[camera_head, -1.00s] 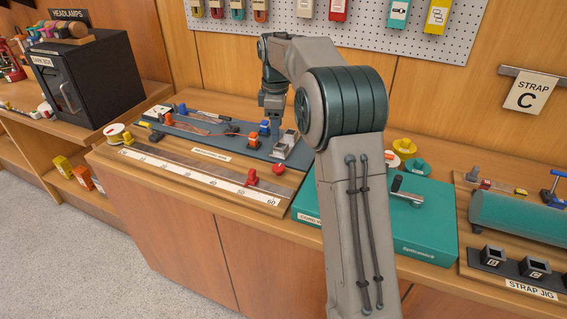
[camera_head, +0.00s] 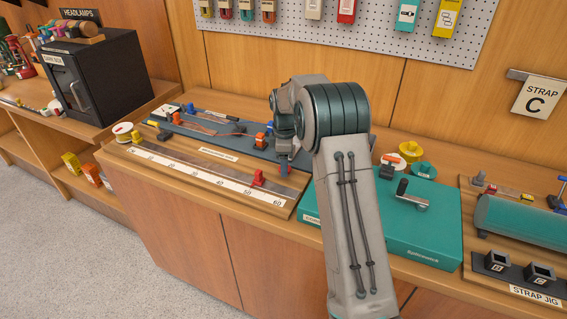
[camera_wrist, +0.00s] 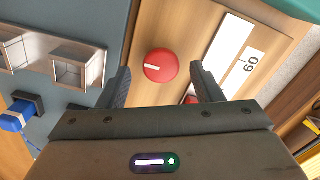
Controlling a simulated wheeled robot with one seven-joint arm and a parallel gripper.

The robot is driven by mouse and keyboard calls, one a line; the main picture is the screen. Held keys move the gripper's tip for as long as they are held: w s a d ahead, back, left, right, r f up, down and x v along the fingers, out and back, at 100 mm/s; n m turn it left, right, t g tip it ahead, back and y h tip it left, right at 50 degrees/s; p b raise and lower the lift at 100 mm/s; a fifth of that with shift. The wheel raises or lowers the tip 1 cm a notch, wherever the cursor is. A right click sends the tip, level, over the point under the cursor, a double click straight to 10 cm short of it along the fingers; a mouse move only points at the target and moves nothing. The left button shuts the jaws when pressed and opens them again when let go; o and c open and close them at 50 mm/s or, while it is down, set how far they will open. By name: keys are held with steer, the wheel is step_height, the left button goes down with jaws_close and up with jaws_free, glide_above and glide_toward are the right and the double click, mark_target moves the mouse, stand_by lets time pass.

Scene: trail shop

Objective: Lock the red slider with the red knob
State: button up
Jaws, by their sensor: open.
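The round red knob (camera_wrist: 160,65) shows in the wrist view with a short white mark pointing left. It sits between my open, empty gripper's (camera_wrist: 160,84) fingertips in the picture; I cannot tell how far below them it is. The red slider (camera_head: 257,178) stands on the ruler rail near the 50 to 60 end in the head view. A sliver of red (camera_wrist: 190,99), likely the slider, shows beside the right finger in the wrist view.
The numbered scale (camera_head: 191,175) runs along the board's front. A blue-grey plate (camera_wrist: 55,85) with a pale bracket (camera_wrist: 78,65) and a blue clamp (camera_wrist: 22,113) lies left in the wrist view. A teal case (camera_head: 430,235) with a crank stands right of the board.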

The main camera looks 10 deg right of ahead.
steer(key=shift+f, duration=0.65)
steer(key=c, duration=1)
steer(key=shift+r, duration=0.1)
